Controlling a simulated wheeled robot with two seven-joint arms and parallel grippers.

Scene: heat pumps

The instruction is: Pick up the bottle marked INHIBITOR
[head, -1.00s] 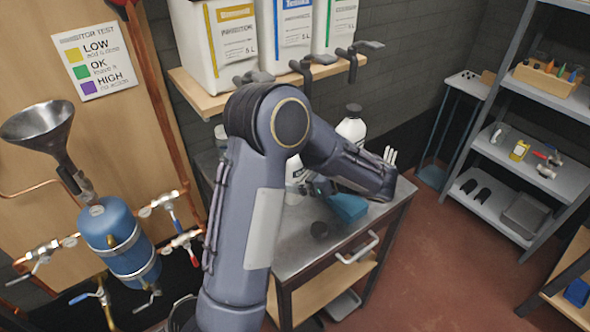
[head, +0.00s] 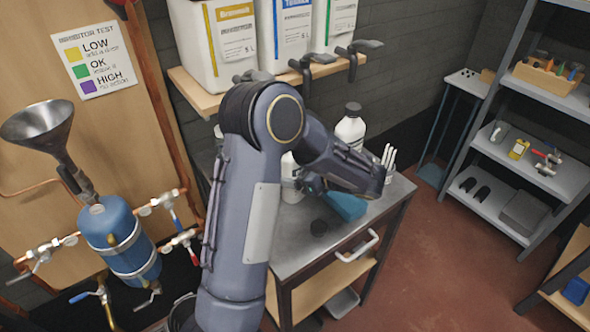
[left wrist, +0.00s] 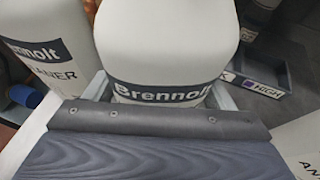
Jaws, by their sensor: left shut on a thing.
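A white bottle with a dark "Brennolt" band (left wrist: 165,50) stands between the fingers of my left gripper (left wrist: 165,92) in the left wrist view. The gripper is shut on it. The lower label is hidden by the gripper, so I cannot read INHIBITOR there. In the head view a white bottle (head: 291,180) shows at my left gripper (head: 308,184), over the cart, partly behind my arm. In the left wrist view another white bottle, its label ending in "ANER" (left wrist: 50,60), stands to the left. My right gripper is not in view.
A wooden shelf (head: 205,101) with large canisters hangs above the cart. A funnel (head: 38,125) and blue tank (head: 120,240) stand left.

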